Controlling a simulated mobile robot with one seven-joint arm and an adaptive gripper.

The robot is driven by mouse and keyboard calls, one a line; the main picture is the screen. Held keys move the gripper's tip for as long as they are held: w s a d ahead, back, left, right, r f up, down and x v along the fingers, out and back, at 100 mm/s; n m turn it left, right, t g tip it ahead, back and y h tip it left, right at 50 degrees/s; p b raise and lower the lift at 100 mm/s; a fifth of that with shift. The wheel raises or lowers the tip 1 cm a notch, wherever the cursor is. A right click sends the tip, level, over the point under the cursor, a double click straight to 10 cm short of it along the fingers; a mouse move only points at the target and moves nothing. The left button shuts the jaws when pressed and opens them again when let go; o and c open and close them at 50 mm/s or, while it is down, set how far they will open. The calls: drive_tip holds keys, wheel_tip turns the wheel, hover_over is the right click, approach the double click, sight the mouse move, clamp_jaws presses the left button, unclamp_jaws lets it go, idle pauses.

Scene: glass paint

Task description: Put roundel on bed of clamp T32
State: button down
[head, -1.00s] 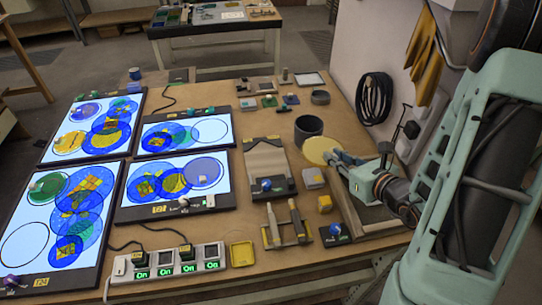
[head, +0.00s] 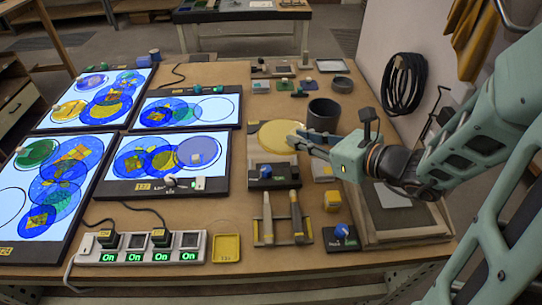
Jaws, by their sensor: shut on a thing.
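The roundel is a thin, translucent yellow disc (head: 281,136) in the head view. My gripper (head: 302,138) is shut on its right edge and holds it roughly flat. Below and partly behind it is a dark-framed clamp (head: 288,180) with a pale bed and a blue knob (head: 265,172). The disc overlaps this bed in the picture and hides most of it. I cannot tell whether the disc touches the bed. No T32 label is legible on the clamp.
A dark grey cylinder (head: 323,115) stands just behind my gripper. Lit panels with coloured discs (head: 168,160) fill the left side. In front are a tool rack (head: 282,225), a yellow block (head: 332,201) and a power strip (head: 140,247). A framed tray (head: 400,212) lies under my arm.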

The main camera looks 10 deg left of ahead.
sight(277, 143)
drive_tip(key=shift+s+a+f+n+g+b, duration=0.25)
drive_tip(key=shift+s+a+b, duration=0.2)
drive_tip(key=shift+a, duration=0.2)
drive_tip(key=shift+s+a+f+n+g+b, duration=0.2)
drive_tip(key=shift+s+a+n+b, duration=0.15)
drive_tip(key=shift+a, duration=0.25)
drive_tip(key=shift+w+a+f+y, duration=0.1)
drive_tip(key=shift+a+y, duration=0.05)
drive_tip(key=shift+y, duration=0.15)
drive_tip(key=w+f, duration=0.3)
drive_tip(key=w, duration=0.1)
drive_tip(key=w+a+f, duration=0.1)
drive_tip(key=w+f, duration=0.2)
drive_tip(key=w, duration=0.1)
drive_tip(key=w+a+f, duration=0.1)
drive_tip(key=w+f, duration=0.2)
drive_tip(key=w, duration=0.1)
drive_tip(key=shift+w+a, duration=0.1)
drive_tip(key=shift+w, duration=0.25)
drive_tip(key=shift+w+f, duration=0.35)
drive_tip(key=shift+f, duration=1.5)
